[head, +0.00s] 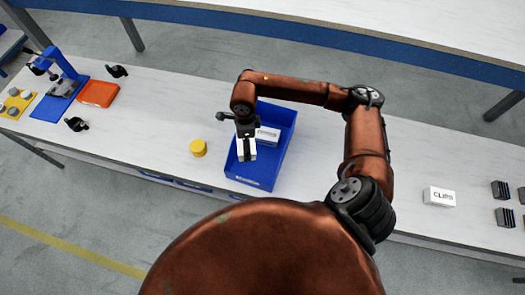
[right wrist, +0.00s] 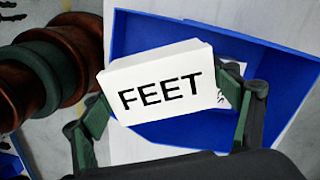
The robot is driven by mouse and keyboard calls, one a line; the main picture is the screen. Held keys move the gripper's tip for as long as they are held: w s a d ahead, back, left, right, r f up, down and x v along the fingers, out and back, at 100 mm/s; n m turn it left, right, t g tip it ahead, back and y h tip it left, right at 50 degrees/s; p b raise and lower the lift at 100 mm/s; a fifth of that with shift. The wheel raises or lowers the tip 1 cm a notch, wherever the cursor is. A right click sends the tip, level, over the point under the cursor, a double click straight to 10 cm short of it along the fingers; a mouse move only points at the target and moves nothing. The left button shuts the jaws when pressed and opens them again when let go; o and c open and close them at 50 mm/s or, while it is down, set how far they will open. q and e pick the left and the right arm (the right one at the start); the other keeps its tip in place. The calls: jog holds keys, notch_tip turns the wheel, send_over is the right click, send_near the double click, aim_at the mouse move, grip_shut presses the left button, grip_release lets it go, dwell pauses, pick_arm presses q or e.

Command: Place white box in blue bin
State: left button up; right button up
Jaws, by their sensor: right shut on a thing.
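The blue bin (head: 284,150) stands on the long white table, and it fills much of the right wrist view (right wrist: 150,30). My right gripper (head: 245,134) is shut on a white box (head: 246,151) over the left part of the bin. In the right wrist view this box (right wrist: 158,85) reads "FEET" and sits between the two fingers (right wrist: 165,105). Another white box (head: 268,135) lies inside the bin; the held box and a finger partly hide it in the right wrist view (right wrist: 230,72). A third white box (head: 440,197), marked "CLIPS", stands at the table's right. My left gripper is not in view.
A yellow round can (head: 198,148) stands just left of the bin. Farther left are an orange tray (head: 97,93), a blue stand (head: 62,85) and small black items. Several dark blocks (head: 503,205) sit at the far right. The table between bin and "CLIPS" box is partly covered by my arm.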

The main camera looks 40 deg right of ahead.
jog(key=m, duration=0.2)
jog(key=shift+w+d+f+m, duration=0.15)
jog(key=shift+d+m, duration=0.2)
jog(key=shift+m, duration=0.05)
jog(key=shift+d+f+m+p, duration=0.15)
jog(key=shift+m+p, duration=0.15)
jog(key=shift+m, duration=0.25)
jog(key=shift+d+f+m+p, duration=0.15)
jog(key=shift+m+p, duration=0.1)
jog(key=shift+m, duration=0.3)
jog(key=d+f+m+p, duration=0.3)
jog(key=d+m, duration=0.1)
jog(key=m, duration=1.3)
send_over(260, 157)
notch_tip(260, 157, down, 7)
jog(key=shift+w+p, duration=0.1)
jog(key=shift+p, duration=0.2)
jog(key=shift+f, duration=2.2)
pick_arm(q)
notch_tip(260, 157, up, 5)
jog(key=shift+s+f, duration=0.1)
pick_arm(e)
jog(key=o, duration=1.3)
jog(key=shift+f, duration=0.1)
